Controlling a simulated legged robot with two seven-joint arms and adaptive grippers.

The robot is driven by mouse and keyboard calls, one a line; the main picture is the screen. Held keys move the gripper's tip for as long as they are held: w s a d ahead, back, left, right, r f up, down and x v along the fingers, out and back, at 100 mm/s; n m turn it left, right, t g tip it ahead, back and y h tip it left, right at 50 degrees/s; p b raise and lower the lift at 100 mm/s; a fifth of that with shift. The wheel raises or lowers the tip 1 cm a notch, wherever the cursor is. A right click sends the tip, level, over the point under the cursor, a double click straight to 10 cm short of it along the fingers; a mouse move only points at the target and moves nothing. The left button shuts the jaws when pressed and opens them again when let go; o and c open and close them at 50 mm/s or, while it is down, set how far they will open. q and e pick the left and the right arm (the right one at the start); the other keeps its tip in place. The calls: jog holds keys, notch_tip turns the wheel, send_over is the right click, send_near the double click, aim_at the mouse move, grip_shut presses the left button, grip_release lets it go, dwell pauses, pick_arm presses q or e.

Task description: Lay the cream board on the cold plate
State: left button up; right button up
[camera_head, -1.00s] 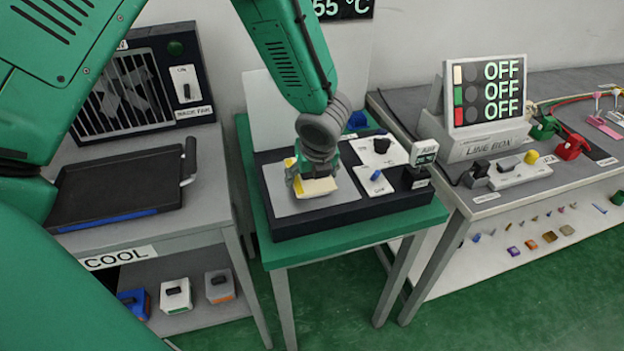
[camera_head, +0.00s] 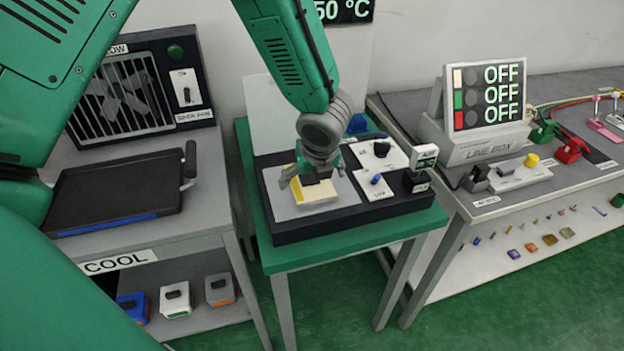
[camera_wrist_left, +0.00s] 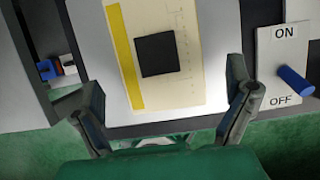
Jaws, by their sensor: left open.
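The cream board (camera_head: 317,196) lies on the light grey plate of the station on the green table. It has a yellow strip along one edge and a black square block on top, clear in the left wrist view (camera_wrist_left: 188,82). My left gripper (camera_head: 312,178) is open right above the board. In the left wrist view its fingers (camera_wrist_left: 168,108) stand apart on either side of the board's near end, not closed on it. The cold plate (camera_head: 120,188) is probably the dark tray with a blue front strip on the bench marked COOL; nothing lies on it. My right gripper is not in view.
A fan box (camera_head: 140,85) stands behind the dark tray. The tray's upright handle (camera_head: 189,160) is on its right side. A panel with a blue knob (camera_head: 376,179) sits right of the board. A line box (camera_head: 485,110) reads OFF.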

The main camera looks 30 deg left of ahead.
pick_arm(q)
jog(key=p+v, duration=0.1)
jog(key=v, duration=0.9)
jog(key=shift+p, duration=0.4)
jog(key=shift+d+f, duration=0.1)
